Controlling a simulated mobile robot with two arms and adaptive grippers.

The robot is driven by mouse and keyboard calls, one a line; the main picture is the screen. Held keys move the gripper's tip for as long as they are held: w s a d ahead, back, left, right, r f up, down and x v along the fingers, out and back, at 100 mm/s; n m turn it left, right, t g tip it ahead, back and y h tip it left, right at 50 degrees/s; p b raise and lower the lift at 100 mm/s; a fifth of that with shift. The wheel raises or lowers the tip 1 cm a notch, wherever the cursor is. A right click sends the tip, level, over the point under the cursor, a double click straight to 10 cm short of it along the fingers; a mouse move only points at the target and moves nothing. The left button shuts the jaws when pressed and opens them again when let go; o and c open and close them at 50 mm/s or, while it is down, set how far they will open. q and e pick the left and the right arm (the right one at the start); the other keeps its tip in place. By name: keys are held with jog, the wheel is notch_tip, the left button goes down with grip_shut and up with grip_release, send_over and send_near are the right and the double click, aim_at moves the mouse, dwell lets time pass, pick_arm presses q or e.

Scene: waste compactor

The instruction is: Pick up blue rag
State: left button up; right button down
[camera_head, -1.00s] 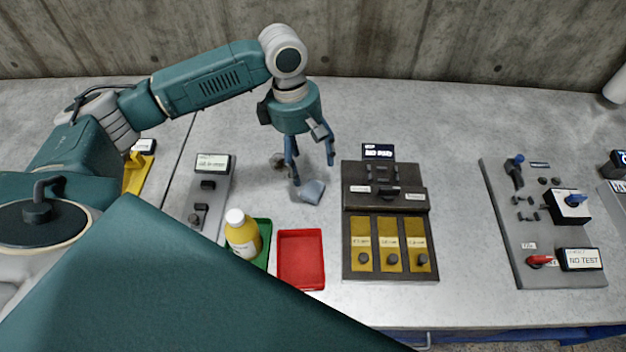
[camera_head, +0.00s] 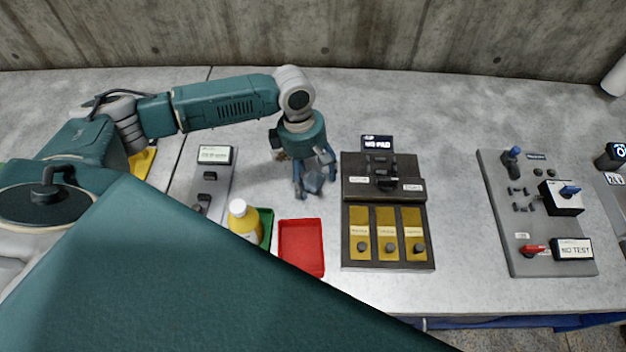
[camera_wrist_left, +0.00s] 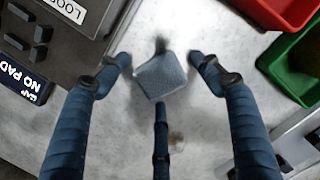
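In the left wrist view the rag (camera_wrist_left: 160,76) lies between my spread fingers. My left gripper (camera_head: 312,188) is low over the rag, its fingers on either side of it. In the left wrist view the left gripper (camera_wrist_left: 160,68) is open, with visible gaps between the two outer fingers and the rag. The third finger points at the rag's near edge; I cannot tell whether it touches. My right gripper is not in view.
A red tray (camera_head: 301,247) and a green tray (camera_head: 266,228) with a yellow bottle (camera_head: 243,220) stand in front. A dark panel (camera_head: 388,209) with yellow plates is close to the right. A grey panel (camera_head: 203,189) lies to the left. The bench between the dark and right panels is bare.

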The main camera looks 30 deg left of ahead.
aim_at(312, 178)
pick_arm(q)
jog(key=c, duration=1)
jog(key=shift+o, duration=0.2)
jog(key=shift+r, duration=0.1)
jog(key=shift+r, duration=0.4)
notch_tip(312, 178, up, 19)
jog(key=b, duration=0.2)
jog(key=shift+r, duration=0.1)
